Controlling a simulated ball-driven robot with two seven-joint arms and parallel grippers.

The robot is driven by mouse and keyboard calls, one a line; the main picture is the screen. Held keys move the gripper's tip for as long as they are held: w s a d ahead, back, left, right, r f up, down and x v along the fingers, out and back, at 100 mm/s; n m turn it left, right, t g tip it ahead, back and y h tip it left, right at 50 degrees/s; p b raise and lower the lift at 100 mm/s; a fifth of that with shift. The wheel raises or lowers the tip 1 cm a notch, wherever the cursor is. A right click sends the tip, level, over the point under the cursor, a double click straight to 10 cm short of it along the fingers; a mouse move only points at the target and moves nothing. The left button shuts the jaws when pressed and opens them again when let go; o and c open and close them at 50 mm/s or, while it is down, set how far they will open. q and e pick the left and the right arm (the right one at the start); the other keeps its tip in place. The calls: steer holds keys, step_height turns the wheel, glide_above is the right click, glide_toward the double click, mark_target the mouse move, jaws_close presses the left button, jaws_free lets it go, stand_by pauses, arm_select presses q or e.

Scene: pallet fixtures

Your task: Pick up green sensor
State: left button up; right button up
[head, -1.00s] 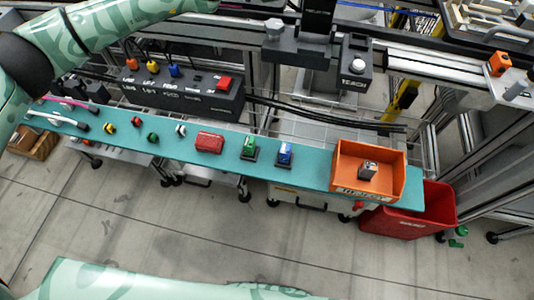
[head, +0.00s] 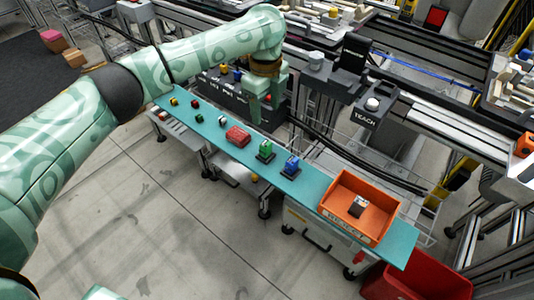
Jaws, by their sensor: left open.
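The green sensor (head: 265,149) stands on the teal shelf (head: 311,185), between a red box (head: 238,136) and a blue sensor (head: 291,165). My left arm reaches in from the left. My left gripper (head: 265,115) is open, fingers pointing down, in front of the black panel and above and behind the green sensor in the picture. It looks apart from the sensor, with nothing seen between its fingers. My right gripper is not in view.
An orange bin (head: 338,207) holding a small dark item stands on the shelf's right part. A red crate (head: 410,285) is below it. A black connector panel (head: 222,90) runs behind the shelf. Several small coloured buttons sit on the shelf's left part.

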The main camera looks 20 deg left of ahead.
arm_select(q)
steer(key=b, duration=0.4)
glide_above(266, 143)
steer(key=f, duration=0.8)
steer(key=shift+w, duration=0.2)
steer(key=shift+f, duration=0.75)
steer(key=f+b, duration=0.2)
steer(key=f, duration=0.1)
steer(key=f+b, duration=0.1)
steer(key=b, duration=0.1)
steer(key=shift+s+f, duration=0.3)
steer(key=shift+w+f, duration=0.1)
steer(key=shift+f, duration=0.3)
steer(key=shift+r, duration=0.25)
steer(key=c, duration=1.1)
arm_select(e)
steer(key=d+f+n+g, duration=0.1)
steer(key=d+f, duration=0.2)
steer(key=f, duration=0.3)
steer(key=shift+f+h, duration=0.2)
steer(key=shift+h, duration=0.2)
